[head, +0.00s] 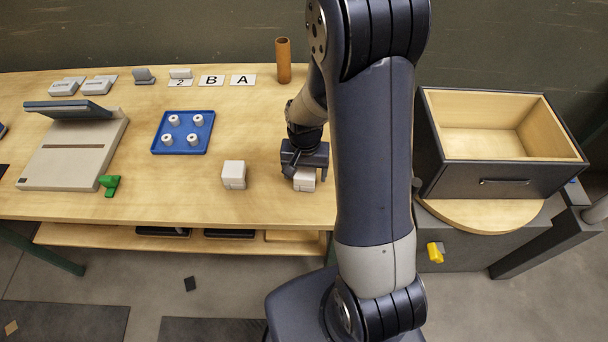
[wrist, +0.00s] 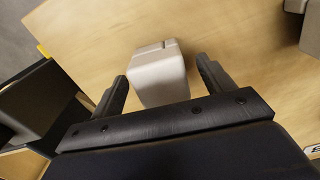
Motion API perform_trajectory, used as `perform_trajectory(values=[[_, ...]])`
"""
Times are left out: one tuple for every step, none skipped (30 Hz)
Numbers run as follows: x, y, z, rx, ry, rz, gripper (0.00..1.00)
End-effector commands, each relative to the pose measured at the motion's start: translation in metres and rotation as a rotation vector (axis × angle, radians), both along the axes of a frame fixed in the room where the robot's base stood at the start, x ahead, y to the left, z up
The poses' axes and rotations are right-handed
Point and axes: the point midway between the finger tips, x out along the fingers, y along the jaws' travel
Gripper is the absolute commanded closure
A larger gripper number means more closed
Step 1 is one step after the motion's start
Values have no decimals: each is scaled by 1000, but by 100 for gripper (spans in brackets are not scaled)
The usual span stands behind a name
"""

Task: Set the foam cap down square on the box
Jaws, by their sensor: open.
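My gripper (head: 305,174) points down over the table, right of its middle. It is open, with one finger on each side of a pale block (head: 304,183). In the wrist view the block (wrist: 158,78) lies between the two fingers, with a visible gap on the right; contact on the left is unclear. A seam runs across it, like a cap on a box, but I cannot tell whether the cap sits square. A similar pale block (head: 234,173), also with a seam, stands to the left, apart from the gripper. Which part is foam I cannot tell.
A blue tray (head: 155,149) with several white spools lies to the left. A brown tube (head: 283,60) stands at the back near cards marked B and A. A beige device (head: 60,165) and a green piece (head: 110,185) are farther left. An open drawer-like bin (head: 466,175) is right.

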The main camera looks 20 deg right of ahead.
Motion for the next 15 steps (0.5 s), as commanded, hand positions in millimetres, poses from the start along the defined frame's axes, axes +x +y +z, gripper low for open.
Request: perform_trajectory(values=[[0,0,0,0,0,0,24],[0,0,0,0,0,0,24],[0,0,0,0,0,0,24],[0,0,0,0,0,0,24],[0,0,0,0,0,0,27],[0,0,0,0,0,0,30],[0,0,0,0,0,0,33],[0,0,0,0,0,0,35],[0,0,0,0,0,0,38],[0,0,0,0,0,0,41],[0,0,0,0,0,0,43],[0,0,0,0,0,0,47],[0,0,0,0,0,0,49],[0,0,0,0,0,0,51],[0,0,0,0,0,0,55]])
